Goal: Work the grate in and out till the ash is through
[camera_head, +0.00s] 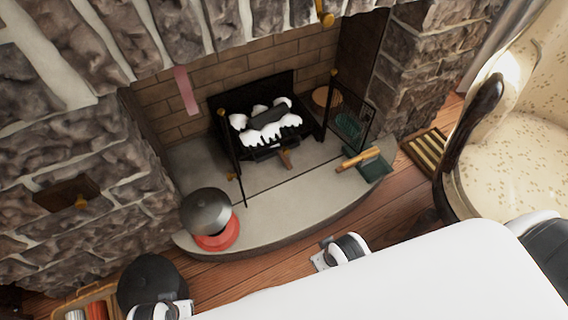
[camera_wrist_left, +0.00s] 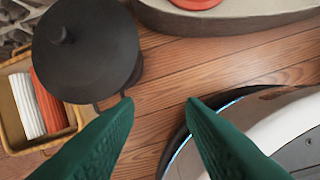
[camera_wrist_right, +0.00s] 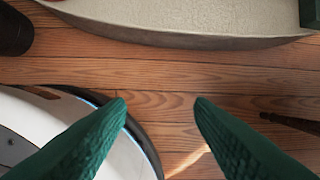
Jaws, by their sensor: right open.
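The black grate (camera_head: 262,152) sits inside the brick fireplace, with white-covered lumps (camera_head: 268,132) on it. A short brown handle (camera_head: 285,159) sticks out at its front, low down. My left gripper (camera_wrist_left: 160,103) is open and empty over the wood floor, beside a dark lidded pot. In the head view only its white wrist part shows at the bottom edge. My right gripper (camera_wrist_right: 161,103) is open and empty over the floor in front of the hearth. In the head view its white wrist part shows near the hearth's front edge, well apart from the grate.
A dark round pot (camera_head: 205,208) stands on a red base (camera_head: 219,239) on the hearth (camera_head: 285,205). A green dustpan (camera_head: 374,169) with a wooden-handled piece lies at the right. The dark lidded pot (camera_wrist_left: 88,45) and a basket (camera_wrist_left: 15,118) stand on the floor. An armchair (camera_head: 510,160) is at right.

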